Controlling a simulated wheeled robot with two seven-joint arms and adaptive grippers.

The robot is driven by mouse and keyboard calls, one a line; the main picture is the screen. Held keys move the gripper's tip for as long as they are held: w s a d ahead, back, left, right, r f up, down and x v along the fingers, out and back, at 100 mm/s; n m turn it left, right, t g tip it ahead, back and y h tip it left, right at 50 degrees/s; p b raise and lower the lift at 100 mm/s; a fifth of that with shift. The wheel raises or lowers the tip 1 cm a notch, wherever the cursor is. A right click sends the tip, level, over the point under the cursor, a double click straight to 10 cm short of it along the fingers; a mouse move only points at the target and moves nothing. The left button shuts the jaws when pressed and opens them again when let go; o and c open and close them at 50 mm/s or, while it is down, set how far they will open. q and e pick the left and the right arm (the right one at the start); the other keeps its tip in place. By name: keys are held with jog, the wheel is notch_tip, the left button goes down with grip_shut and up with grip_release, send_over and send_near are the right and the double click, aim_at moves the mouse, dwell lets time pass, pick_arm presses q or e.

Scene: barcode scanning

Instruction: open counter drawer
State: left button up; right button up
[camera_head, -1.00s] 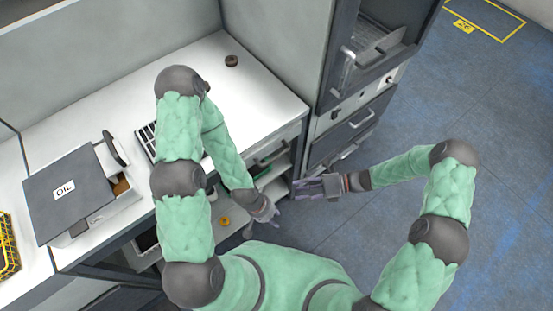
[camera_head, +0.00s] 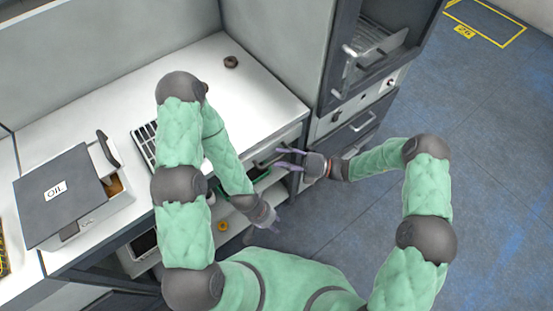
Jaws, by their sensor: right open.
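The counter drawer (camera_head: 289,141) is at the right end of the white counter, just under its top; its bar handle (camera_head: 262,161) shows partly on the front. The drawer looks closed. My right gripper (camera_head: 287,159) is open, its fingers spread and pointing left at the drawer front, close to the handle. Whether a finger touches the handle cannot be told. My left gripper (camera_head: 270,222) hangs lower, in front of the shelves below the drawer, apart from the handle; its finger opening is too small to read.
The blue floor (camera_head: 470,180) at right is clear.

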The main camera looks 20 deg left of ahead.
pick_arm(q)
jog(key=shift+f, duration=0.2)
pick_arm(e)
jog(key=shift+s+a+r, duration=0.1)
jog(key=shift+a+r, duration=0.05)
jog(key=shift+a, duration=0.85)
